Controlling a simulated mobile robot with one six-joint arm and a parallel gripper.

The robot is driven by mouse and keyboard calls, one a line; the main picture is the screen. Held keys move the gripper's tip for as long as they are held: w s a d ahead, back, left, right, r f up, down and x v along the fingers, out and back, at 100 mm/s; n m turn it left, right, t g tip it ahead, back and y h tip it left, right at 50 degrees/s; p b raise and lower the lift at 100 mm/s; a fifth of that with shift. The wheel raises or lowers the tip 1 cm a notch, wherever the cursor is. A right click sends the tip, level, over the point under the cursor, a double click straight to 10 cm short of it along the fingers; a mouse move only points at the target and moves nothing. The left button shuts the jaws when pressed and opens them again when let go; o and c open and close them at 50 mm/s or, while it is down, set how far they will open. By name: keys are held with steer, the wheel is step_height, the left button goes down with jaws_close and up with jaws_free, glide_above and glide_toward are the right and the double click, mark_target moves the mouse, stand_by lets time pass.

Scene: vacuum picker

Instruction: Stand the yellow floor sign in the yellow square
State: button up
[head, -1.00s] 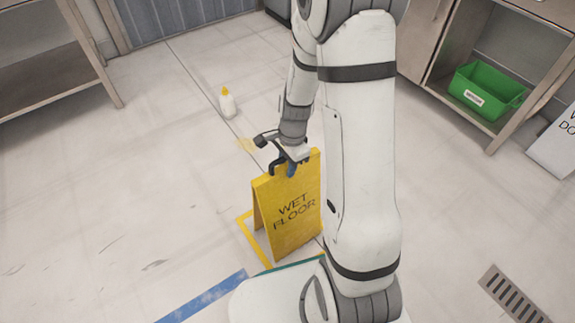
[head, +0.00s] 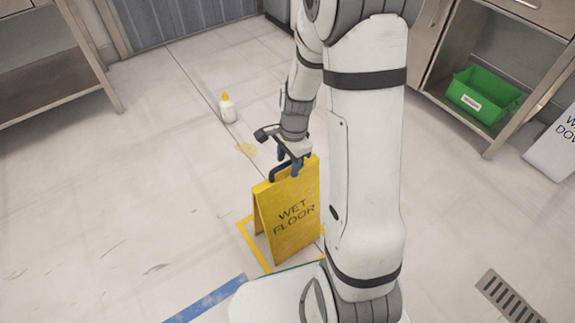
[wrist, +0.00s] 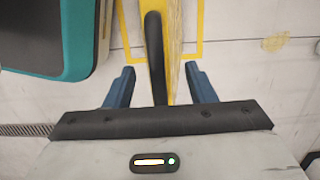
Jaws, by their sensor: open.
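The yellow floor sign (head: 290,215), marked "WET FLOOR", stands upright as an A-frame on the floor. It stands over the yellow square (head: 246,236), whose outline shows at its left and below it. In the wrist view, the yellow square (wrist: 202,30) shows around the sign's top edge (wrist: 175,55). My gripper (head: 287,165) is just above the sign's top. In the wrist view, my gripper (wrist: 157,82) is open, with blue fingers on either side of the sign's black handle (wrist: 153,40), apart from it. My arm hides part of the sign's right side.
A white bottle with a yellow cap (head: 227,108) stands on the floor behind, near a yellowish spill (head: 246,149). A green bin (head: 485,95) sits on a shelf at right. A white sign (head: 556,140) stands at far right. Floor at left is clear.

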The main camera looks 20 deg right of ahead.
steer(key=r, duration=0.2)
steer(key=r+p, duration=0.1)
steer(key=r, duration=0.2)
steer(key=r+p, duration=0.1)
steer(key=r, duration=0.1)
steer(key=shift+w+d+r, duration=0.15)
steer(key=shift+d+r, duration=0.15)
steer(key=shift+d, duration=0.1)
steer(key=shift+r, duration=0.35)
steer(key=s+a+r+n+t+h, duration=0.1)
steer(key=s+r+n, duration=1.1)
steer(key=s+n, duration=0.2)
steer(key=shift+t, duration=0.3)
